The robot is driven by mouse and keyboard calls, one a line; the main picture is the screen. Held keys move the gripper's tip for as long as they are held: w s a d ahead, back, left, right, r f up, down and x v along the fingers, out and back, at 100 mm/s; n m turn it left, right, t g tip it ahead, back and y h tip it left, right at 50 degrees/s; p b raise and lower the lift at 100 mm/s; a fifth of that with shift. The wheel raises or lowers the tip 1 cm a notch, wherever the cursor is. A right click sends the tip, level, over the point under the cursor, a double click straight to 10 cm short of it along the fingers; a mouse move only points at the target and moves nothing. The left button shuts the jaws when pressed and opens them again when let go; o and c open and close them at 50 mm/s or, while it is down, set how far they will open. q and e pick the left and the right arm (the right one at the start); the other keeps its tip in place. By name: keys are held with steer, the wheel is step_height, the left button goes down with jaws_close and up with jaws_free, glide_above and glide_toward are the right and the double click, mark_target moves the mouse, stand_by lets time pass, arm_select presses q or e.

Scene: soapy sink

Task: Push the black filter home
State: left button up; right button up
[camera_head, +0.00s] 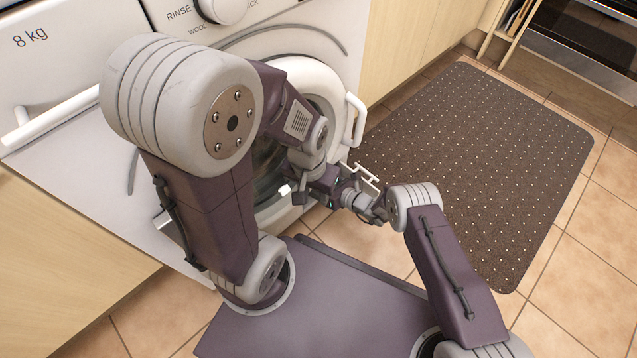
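No black filter can be made out in the head view. It may be hidden behind my arms or out of the picture. My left gripper (291,191) is small and partly covered by its own wrist, in front of the lower part of the washing machine's round door (313,78). Whether its fingers are apart or together is unclear. My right arm reaches in from the lower right, and its wrist is close beside the left one. The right gripper (366,176) overlaps the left wrist in the picture, and its finger state is unclear.
The white washing machine (60,45) stands in front of me, with a white handle (355,120) at its door's right side. A dark dotted mat (480,150) lies on the tiled floor (590,270) to the right. Wooden cabinets (415,45) flank the machine.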

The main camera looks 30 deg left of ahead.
steer(key=p+v, duration=0.7)
steer(key=v, duration=0.2)
